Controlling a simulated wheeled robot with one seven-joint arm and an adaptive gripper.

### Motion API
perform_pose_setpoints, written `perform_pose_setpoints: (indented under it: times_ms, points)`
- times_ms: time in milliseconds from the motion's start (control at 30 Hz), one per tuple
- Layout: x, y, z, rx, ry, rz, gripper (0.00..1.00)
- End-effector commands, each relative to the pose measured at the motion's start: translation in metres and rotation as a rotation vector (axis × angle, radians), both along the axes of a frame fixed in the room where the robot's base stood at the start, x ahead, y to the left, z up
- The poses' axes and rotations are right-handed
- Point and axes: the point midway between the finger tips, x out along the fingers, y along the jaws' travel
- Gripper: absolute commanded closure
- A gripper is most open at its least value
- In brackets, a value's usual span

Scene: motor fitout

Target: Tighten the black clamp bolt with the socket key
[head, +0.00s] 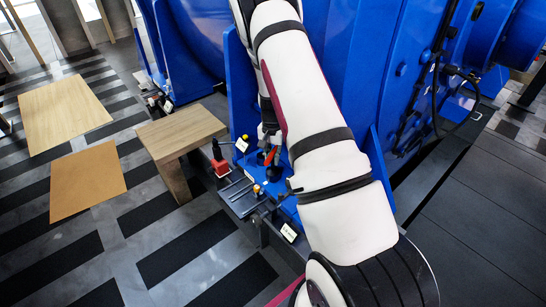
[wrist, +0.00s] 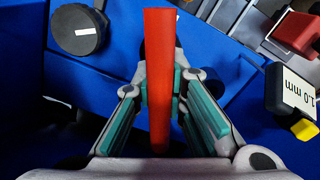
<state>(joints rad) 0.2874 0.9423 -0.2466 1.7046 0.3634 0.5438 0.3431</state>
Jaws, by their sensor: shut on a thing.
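A long red-orange bar (wrist: 159,40), which looks like the handle of the socket key, stands between the teal pads of my gripper (wrist: 164,88) in the wrist view. My gripper is shut on it. The bar also shows as a small red-orange piece (head: 272,157) in the head view, low against the blue machine. A round black cap (wrist: 78,30) with a white label sits on the blue surface at the upper left of the wrist view, apart from the fingers. I cannot tell whether it is the clamp bolt. The key's socket end is not clear.
A dark tray (head: 240,196) with slim tools lies left of the arm. A red block (head: 220,168) stands near a wooden stand (head: 182,130). A black block labelled 1.0 mm (wrist: 291,90) lies right of my gripper. The blue machine (head: 340,60) rises close behind.

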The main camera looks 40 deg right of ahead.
Motion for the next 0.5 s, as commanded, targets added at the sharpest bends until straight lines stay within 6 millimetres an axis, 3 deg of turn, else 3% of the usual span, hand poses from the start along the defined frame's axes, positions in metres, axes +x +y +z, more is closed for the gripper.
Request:
perform_pose_setpoints:
  times_ms: [133,500]
  points:
    - [0.0005,0.0002,0.0006,0.001,-0.001,-0.062,1.00]
    - [0.0002,-0.0002,0.0017,0.000,-0.001,-0.006,1.00]
